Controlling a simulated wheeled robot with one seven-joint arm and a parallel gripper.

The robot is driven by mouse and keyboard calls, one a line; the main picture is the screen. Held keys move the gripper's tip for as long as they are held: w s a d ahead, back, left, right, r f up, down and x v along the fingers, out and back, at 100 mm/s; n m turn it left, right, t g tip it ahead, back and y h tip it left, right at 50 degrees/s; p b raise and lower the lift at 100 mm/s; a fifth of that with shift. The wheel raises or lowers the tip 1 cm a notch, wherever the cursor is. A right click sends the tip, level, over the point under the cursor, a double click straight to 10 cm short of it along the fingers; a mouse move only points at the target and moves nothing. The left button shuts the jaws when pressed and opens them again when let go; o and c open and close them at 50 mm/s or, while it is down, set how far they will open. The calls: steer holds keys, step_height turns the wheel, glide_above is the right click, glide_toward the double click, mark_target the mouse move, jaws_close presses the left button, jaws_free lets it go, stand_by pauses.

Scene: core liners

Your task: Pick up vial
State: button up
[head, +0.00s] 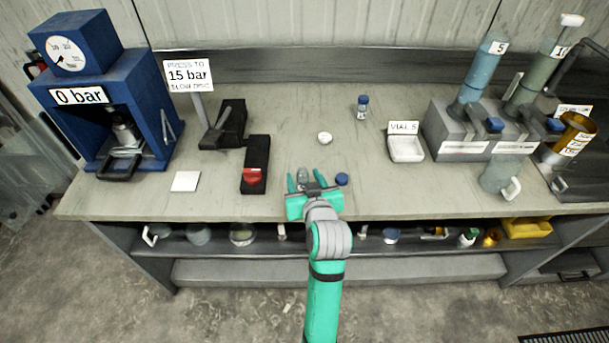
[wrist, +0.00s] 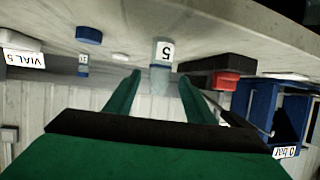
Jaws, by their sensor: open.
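A small clear vial labelled 5 (wrist: 162,52) stands on the bench, lined up between my fingertips in the wrist view. In the head view the vial (head: 303,174) shows as a small greyish shape between the fingers. My gripper (head: 306,177) is open low over the bench's front part, one finger on each side of the vial, with no visible grip on it. In the wrist view my gripper (wrist: 161,77) has a gap on both sides of the vial. A loose blue cap (head: 341,179) lies just right of my gripper. A white tray marked VIAL 5 (head: 407,150) stands farther right.
Another blue-capped vial (head: 362,107) stands farther back. A small white round piece (head: 325,138) lies ahead of my gripper. A black block with a red part (head: 255,165) is to the left, the blue press (head: 145,85) farther left. Grey racks (head: 462,140) stand right.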

steer(key=shift+w+a+f, duration=0.4)
steer(key=shift+w+f, duration=0.05)
steer(key=shift+w, duration=0.25)
steer(key=shift+d+x, duration=0.15)
steer(key=shift+x, duration=1.15)
steer(key=shift+d+x, duration=0.2)
steer(key=shift+x, duration=1.1)
steer(key=shift+f, duration=0.15)
steer(key=c, duration=1.1)
